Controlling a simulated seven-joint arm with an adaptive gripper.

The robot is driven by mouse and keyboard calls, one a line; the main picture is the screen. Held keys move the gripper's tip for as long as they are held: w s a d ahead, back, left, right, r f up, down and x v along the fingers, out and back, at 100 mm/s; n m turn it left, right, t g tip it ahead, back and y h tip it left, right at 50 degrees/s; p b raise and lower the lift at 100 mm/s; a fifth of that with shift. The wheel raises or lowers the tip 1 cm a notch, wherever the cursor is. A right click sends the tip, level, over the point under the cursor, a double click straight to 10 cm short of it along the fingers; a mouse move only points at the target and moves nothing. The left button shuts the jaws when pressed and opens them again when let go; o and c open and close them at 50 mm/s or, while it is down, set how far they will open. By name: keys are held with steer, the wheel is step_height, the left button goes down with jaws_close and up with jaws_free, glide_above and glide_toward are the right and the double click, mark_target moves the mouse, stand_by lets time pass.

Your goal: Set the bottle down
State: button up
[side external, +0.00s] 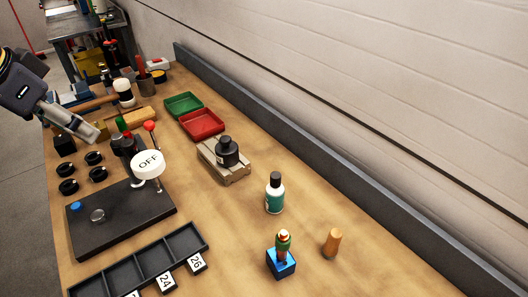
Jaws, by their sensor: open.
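My gripper (92,130) is at the left, above the left part of the bench. It is open and holds nothing that I can see. A white and teal bottle (275,197) with a black cap stands upright on bare wood, right of centre. A dark bottle (227,153) with a black cap stands upright on a small wooden pallet (232,177) near the middle. My gripper is well to the left of both bottles and touches neither.
Green (183,105) and red (203,124) trays lie behind the pallet. A dark panel (120,218) with a white OFF sign (148,164) and a black compartment tray (140,263) are at front left. A blue block (281,263) and wooden cylinder (332,242) stand at front right.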

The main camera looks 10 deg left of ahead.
steer(key=s+a+f+n+y, duration=0.1)
steer(key=s+a+f+n, duration=0.1)
steer(key=s+a, duration=0.9)
steer(key=s+n, duration=0.1)
steer(key=s, duration=0.2)
steer(key=shift+s+f+n+t+y, duration=0.15)
steer(key=shift+f+n+t+y, duration=0.15)
steer(key=shift+f+n, duration=0.1)
